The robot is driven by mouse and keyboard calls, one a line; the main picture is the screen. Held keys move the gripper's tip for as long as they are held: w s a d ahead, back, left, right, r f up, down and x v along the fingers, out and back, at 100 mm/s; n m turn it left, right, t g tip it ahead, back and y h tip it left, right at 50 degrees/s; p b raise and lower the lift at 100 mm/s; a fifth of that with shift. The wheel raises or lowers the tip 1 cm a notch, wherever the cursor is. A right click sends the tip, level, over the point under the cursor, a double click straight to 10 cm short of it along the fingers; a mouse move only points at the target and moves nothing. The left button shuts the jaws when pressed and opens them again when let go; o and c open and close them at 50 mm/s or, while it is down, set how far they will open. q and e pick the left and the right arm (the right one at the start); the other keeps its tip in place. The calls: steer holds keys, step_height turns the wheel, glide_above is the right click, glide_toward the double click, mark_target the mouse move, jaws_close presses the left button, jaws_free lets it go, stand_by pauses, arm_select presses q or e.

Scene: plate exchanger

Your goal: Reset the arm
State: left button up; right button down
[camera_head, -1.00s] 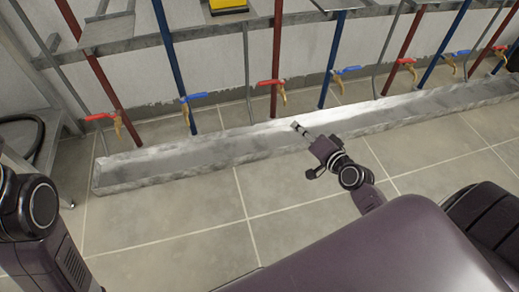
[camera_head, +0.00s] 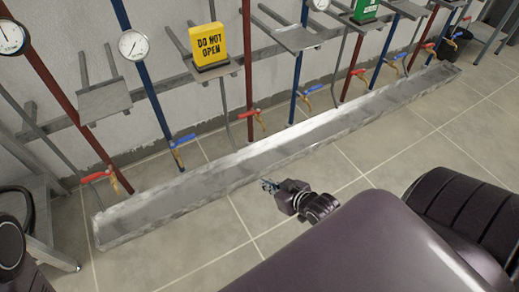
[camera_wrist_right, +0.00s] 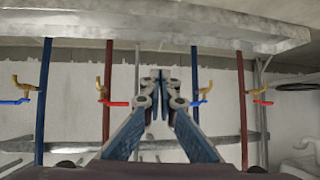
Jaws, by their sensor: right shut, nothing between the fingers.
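My right gripper (camera_head: 268,185) is over the tiled floor, in front of the metal trough (camera_head: 200,192). It is shut and empty. In the right wrist view its two blue-padded fingers (camera_wrist_right: 158,85) meet in the middle, with the pipes and valves behind them upside down. My right forearm is partly hidden behind my own body. Part of my left arm shows at the left edge of the head view; its gripper is out of view.
Red and blue pipes with lever valves (camera_head: 181,148) stand along the wall behind the trough. A yellow "DO NOT OPEN" sign (camera_head: 209,45) and a green sign (camera_head: 365,10) stand on small shelves. A metal stand (camera_head: 40,215) is at the left. The floor before the trough is clear.

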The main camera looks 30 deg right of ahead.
steer(key=shift+s+a+r+n, duration=0.1)
steer(key=shift+s+a+n, duration=0.2)
steer(key=shift+a, duration=0.1)
stand_by(0.3)
